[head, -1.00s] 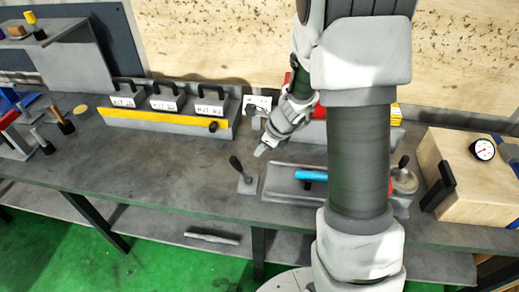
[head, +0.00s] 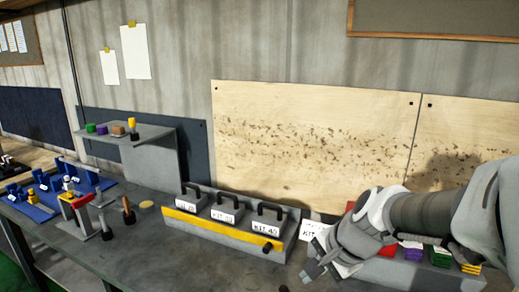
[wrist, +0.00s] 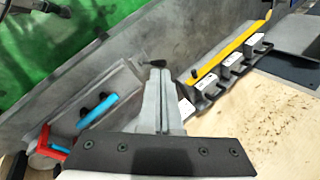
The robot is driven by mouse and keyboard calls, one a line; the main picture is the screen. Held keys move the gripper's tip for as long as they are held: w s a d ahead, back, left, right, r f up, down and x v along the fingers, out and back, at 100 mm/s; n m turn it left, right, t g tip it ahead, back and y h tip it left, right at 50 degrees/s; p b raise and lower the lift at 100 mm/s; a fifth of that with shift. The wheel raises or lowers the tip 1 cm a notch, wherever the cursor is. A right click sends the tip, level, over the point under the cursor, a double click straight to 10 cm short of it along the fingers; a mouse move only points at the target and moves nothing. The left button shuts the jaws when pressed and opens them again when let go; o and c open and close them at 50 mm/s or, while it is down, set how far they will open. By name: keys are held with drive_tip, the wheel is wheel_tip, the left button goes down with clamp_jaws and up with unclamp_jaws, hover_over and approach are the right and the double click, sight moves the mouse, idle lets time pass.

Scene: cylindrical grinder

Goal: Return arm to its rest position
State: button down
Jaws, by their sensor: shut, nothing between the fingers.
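My gripper (head: 317,272) is in the lower right of the head view, at the end of my bent arm, just right of the grey kit rack. Its fingers (wrist: 160,75) point away in the wrist view and are shut together with nothing between them. It is held above the workbench, apart from the things on it as far as I can tell. Part of the arm runs off the right edge of the head view.
The kit rack (head: 222,233) holds handled boxes on the workbench (head: 150,250). A shelf (head: 160,131) stands behind. Coloured stacks (head: 440,257) lie under my arm. A blue bar (wrist: 97,112) lies on the bench in the wrist view. The air above the rack is clear.

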drive_tip(key=s+d+r+n+h, duration=0.1)
drive_tip(key=s+d+r+n, duration=0.1)
drive_tip(key=s+n, duration=0.3)
drive_tip(key=s+d+r+n+t+h+b, duration=0.1)
drive_tip(key=s+d+r+n+h, duration=0.1)
drive_tip(key=s+n, duration=0.4)
drive_tip(key=shift+s+r+h, duration=0.3)
drive_tip(key=shift+s+r, duration=0.2)
drive_tip(key=shift+s, duration=0.65)
drive_tip(key=shift+d, duration=0.15)
